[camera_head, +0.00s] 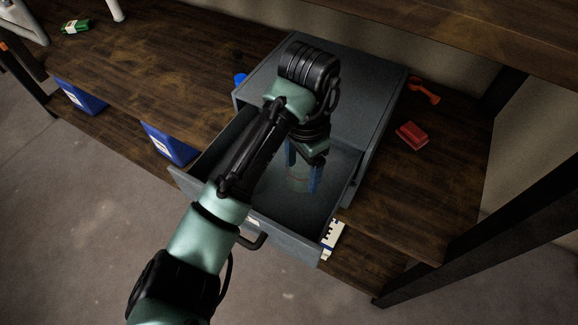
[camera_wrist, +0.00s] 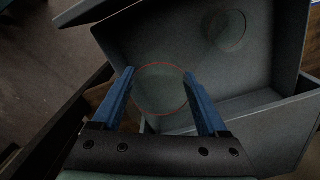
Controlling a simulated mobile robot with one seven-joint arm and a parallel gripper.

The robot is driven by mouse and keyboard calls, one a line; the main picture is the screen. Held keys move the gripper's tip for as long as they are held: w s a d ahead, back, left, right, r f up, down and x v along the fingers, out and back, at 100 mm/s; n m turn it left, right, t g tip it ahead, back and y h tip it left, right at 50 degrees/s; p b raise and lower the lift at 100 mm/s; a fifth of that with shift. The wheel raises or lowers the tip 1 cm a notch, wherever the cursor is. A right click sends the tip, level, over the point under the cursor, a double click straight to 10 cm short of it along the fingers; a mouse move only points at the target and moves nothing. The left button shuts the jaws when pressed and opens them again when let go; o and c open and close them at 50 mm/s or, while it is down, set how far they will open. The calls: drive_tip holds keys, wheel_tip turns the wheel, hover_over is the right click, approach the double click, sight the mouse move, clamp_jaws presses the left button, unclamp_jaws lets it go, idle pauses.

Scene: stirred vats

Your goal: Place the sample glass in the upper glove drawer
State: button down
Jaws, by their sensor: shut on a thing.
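The sample glass (camera_head: 300,180) is clear, with a thin orange rim that shows in the wrist view (camera_wrist: 160,90). My gripper (camera_head: 303,178) has its two blue fingers shut on the glass, one on each side. The fingers also show in the wrist view (camera_wrist: 158,75). An open grey drawer (camera_head: 288,238) is pulled out of the grey cabinet (camera_head: 372,85), and the glass is over or inside its opening. I cannot tell whether the glass touches the drawer floor. In the wrist view, a faint round glassy shape (camera_wrist: 229,30) shows in the drawer. My arm hides part of the drawer.
A red tool (camera_head: 424,90) and a red block (camera_head: 411,135) lie right of the cabinet. A white and blue item (camera_head: 332,238) is by the drawer's front right corner. Blue bins (camera_head: 170,145) stand to the left. A green bottle (camera_head: 75,27) lies at the far left.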

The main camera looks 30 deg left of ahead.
sight(299, 205)
drive_tip(key=shift+s+f+b, duration=0.15)
drive_tip(key=shift+f+b, duration=0.35)
drive_tip(key=shift+f, duration=0.3)
wheel_tip(299, 205, down, 10)
drive_tip(key=shift+r, duration=0.25)
unclamp_jaws()
drive_tip(key=shift+f, duration=0.15)
wheel_tip(299, 205, up, 12)
drive_tip(key=shift+r+p, duration=0.2)
drive_tip(key=shift+p, duration=0.6)
drive_tip(key=shift+f, duration=0.1)
